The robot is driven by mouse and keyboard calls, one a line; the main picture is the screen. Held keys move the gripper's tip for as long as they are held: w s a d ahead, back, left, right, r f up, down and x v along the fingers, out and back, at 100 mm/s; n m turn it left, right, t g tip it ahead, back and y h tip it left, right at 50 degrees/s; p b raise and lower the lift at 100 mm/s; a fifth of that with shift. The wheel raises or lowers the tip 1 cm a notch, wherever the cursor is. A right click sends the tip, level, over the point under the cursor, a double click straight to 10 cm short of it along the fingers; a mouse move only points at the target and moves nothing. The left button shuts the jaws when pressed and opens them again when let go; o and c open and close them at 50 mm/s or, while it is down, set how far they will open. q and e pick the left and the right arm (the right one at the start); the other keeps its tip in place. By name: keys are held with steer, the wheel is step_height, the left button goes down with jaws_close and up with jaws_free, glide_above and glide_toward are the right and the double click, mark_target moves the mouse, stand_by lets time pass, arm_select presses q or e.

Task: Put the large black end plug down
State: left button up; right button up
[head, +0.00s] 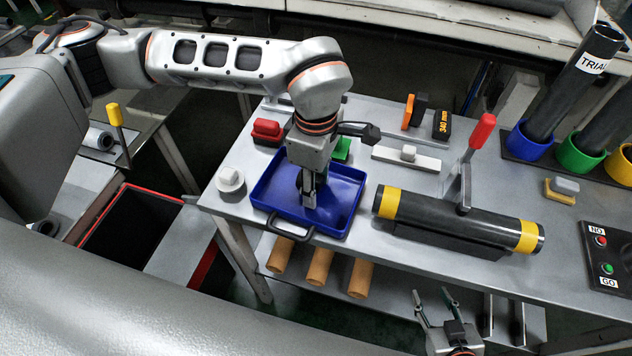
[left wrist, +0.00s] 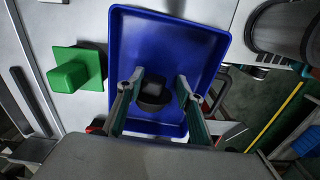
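The large black end plug (left wrist: 153,93) sits in the blue tray (left wrist: 168,28), seen in the left wrist view. It has a round base with a squarish dark block on top. My left gripper (left wrist: 160,78) is open around it, one finger on each side, with a visible gap at the right finger. In the head view my left gripper (head: 309,203) points down into the tray (head: 347,190), and the plug is mostly hidden behind it. My right gripper (head: 431,293) is open and empty in front of the table.
A green plug (head: 341,149), red plug (head: 266,130) and white round plug (head: 229,180) stand around the tray. A black tube with yellow bands (head: 388,204) lies to the right, beside a red-handled clamp (head: 482,131). Brown tubes (head: 319,268) lie on the lower shelf.

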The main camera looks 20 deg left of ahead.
arm_select(q)
step_height(320, 180, up, 12)
steer(key=shift+r, duration=0.15)
stand_by(0.5)
stand_by(0.4)
